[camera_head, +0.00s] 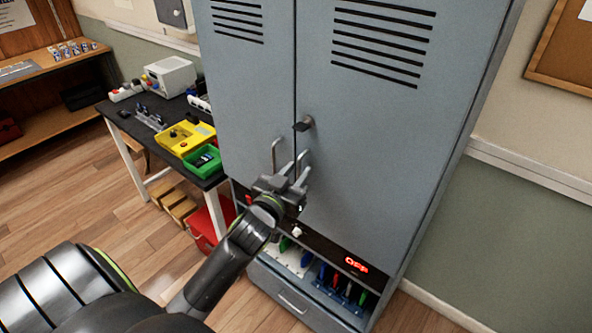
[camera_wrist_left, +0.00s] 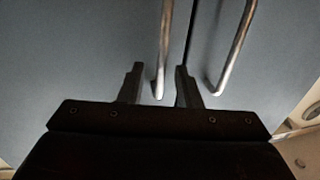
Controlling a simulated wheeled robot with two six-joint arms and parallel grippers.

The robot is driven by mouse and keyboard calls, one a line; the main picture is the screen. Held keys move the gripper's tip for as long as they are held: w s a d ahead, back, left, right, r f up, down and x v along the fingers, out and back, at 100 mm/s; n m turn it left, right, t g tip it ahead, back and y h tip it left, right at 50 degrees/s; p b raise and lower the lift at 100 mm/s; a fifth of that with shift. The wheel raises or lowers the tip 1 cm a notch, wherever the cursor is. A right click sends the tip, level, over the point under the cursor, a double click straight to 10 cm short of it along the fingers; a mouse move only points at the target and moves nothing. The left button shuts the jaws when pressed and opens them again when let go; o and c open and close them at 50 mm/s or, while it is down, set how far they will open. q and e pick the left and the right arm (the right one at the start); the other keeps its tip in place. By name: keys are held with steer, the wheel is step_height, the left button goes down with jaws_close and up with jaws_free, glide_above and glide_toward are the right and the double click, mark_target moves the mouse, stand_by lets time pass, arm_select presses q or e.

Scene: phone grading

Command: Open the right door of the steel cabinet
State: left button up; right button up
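The grey steel cabinet (camera_head: 345,110) stands upright with both doors shut. Its right door (camera_head: 390,130) has a dark key or latch (camera_head: 303,125) near the seam. The left door's bar handle (camera_head: 275,152) shows left of the seam. A second handle (camera_wrist_left: 240,35) is to the right. My right gripper is out of view.
Left of the cabinet is a dark table (camera_head: 140,118) with a yellow bin (camera_head: 185,138), a green bin (camera_head: 203,160) and a white device (camera_head: 170,75). Below the doors are a red "OFF" display (camera_head: 356,264) and a drawer (camera_head: 290,298). Wood floor lies open at left.

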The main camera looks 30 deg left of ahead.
arm_select(q)
steer(key=shift+w, duration=0.1)
jaws_close()
steer(key=shift+f, duration=0.1)
stand_by(0.4)
